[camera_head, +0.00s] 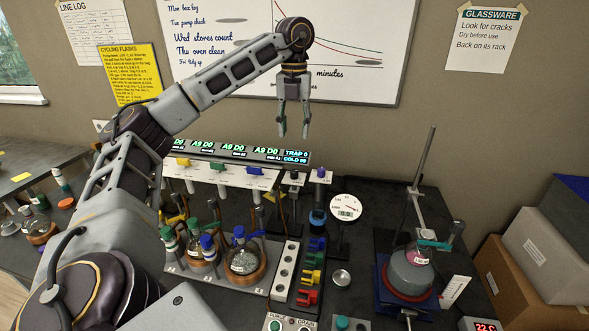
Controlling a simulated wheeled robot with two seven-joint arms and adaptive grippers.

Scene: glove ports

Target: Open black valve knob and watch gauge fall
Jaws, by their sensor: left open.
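My left gripper (294,131) hangs in the air, fingers pointing down and apart, with nothing between them. It shows in front of the whiteboard, above the right end of the lit display strip. What looks like the black valve knob (295,175) is small and dark, below the gripper in the picture and left of a purple knob (320,173). The gripper is apart from it. The knob's turn position is too small to tell. The round white gauge (346,208) stands to the right; its small digits and needle are hard to read. My right gripper is out of view.
A white valve rail with a yellow knob (183,162) and a blue knob (254,170) runs left under the display strip (267,152). Flasks (244,261) stand in front of it. A rod stand (420,180) with a grey vessel (411,270) is at right.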

